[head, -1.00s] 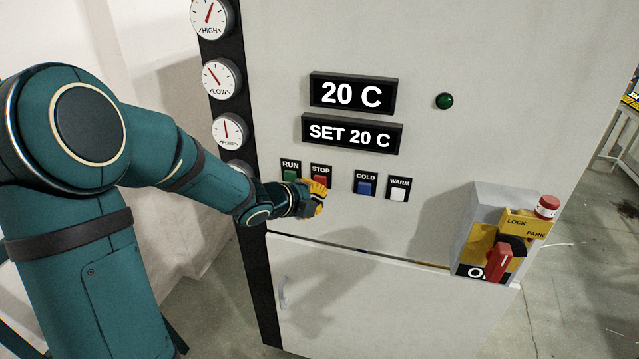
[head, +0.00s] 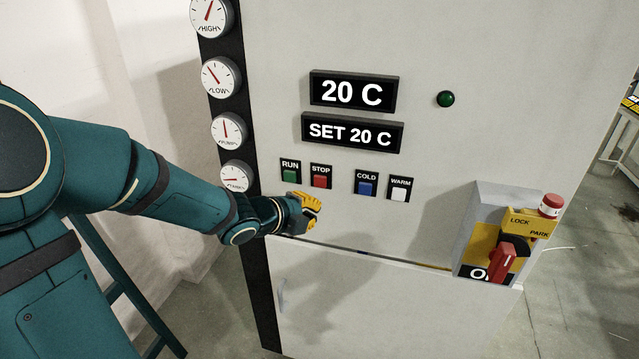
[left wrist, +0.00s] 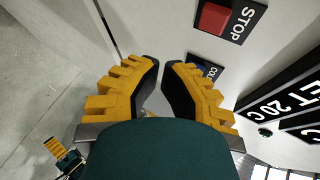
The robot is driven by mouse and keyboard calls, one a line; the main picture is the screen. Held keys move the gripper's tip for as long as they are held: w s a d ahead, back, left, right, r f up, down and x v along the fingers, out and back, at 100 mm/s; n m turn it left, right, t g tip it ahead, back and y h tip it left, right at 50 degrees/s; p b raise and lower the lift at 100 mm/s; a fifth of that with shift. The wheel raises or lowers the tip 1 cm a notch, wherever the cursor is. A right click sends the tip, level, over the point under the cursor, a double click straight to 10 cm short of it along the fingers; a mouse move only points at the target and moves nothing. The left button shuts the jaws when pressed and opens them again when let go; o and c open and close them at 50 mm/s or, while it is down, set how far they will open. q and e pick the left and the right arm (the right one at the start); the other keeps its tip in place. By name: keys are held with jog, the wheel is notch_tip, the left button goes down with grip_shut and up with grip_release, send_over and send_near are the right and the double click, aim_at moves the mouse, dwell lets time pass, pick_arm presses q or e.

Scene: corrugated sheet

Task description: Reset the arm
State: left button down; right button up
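My left gripper (head: 308,212) is in front of the cabinet face, below the RUN button (head: 289,176) and the STOP button (head: 320,181), apart from both. In the left wrist view its yellow fingers (left wrist: 161,66) lean together, tips almost meeting, with nothing between them. The red STOP button also shows there (left wrist: 213,17). My left arm (head: 150,185) comes in from the left, bent. A small ribbed yellow and dark shape (left wrist: 60,150) at the lower left of the wrist view looks like my right gripper; its fingers are too small to judge.
The cabinet has a blue COLD button (head: 366,188), a white WARM button (head: 398,194), displays reading 20 C (head: 352,92) and SET 20 C, and a dark green lamp (head: 445,99). Gauges (head: 221,77) line its left edge. A lock box with a red handle (head: 502,262) juts out at right.

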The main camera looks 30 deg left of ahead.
dwell(0.4)
pick_arm(q)
jog(key=s+d+f+n+g, duration=0.1)
jog(key=d+f+n+g, duration=0.2)
jog(key=d+f+n, duration=0.5)
jog(key=s+d+f+n+g, duration=0.2)
jog(key=d+f+n, duration=0.2)
jog(key=f, duration=0.8)
jog(key=s+d+f+n+g+h, duration=0.1)
jog(key=s+d+f+n+g, duration=0.4)
jog(key=s+d+f+n, duration=0.4)
jog(key=s+f+n, duration=0.1)
jog(key=s+f, duration=0.2)
jog(key=shift+s, duration=0.35)
pick_arm(e)
jog(key=shift+s, duration=0.4)
